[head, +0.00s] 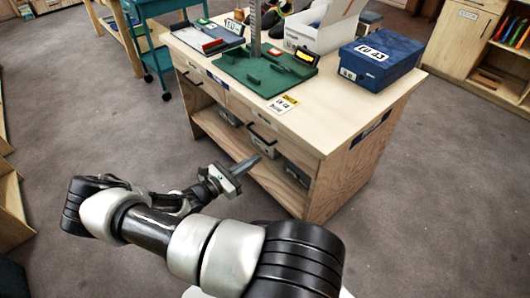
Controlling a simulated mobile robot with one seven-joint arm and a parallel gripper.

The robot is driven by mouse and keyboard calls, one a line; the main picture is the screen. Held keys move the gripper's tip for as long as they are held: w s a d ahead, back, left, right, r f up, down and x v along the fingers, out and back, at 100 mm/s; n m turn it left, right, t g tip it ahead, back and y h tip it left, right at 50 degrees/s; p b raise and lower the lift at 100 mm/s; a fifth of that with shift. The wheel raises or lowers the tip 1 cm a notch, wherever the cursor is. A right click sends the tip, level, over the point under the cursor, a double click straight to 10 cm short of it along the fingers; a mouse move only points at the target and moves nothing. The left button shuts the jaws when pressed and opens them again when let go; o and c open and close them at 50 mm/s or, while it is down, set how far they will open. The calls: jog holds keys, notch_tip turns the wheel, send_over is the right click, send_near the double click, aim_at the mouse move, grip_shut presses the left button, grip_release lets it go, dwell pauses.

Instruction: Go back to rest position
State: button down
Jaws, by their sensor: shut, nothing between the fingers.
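My gripper (246,166) is at the end of my bent arm in the lower middle of the head view. It is shut and empty, with its fingers pointing right. It appears in front of the near side of a wooden workbench (318,130), below the level of its top. I cannot tell exactly how far it is from the bench.
On the bench are a blue shoe box (382,60), a white open box (325,33), a green tray (250,75) and a grey-blue tray (190,42). A teal cart (157,55) stands behind left. A cabinet (462,40) is at right. Grey floor (80,120) at left is clear.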

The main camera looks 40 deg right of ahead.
jog(key=s+a+r+m+t+y, duration=0.2)
jog(key=s+a+r+m+y, duration=0.5)
jog(key=r, duration=0.6)
jog(key=s+a+r+m+t+y, duration=0.1)
jog(key=s+a+r+m+y, duration=0.35)
jog(key=a+r, duration=0.65)
jog(key=s+a+r+m+t+y, duration=0.2)
jog(key=s+a+r+m+y, duration=0.4)
jog(key=r, duration=0.8)
notch_tip(320, 180, up, 18)
jog(key=w+p, duration=0.1)
jog(key=p, duration=1.6)
jog(key=shift+f+m+p, duration=0.2)
jog(key=shift+m+p, duration=0.15)
jog(key=shift+m, duration=0.1)
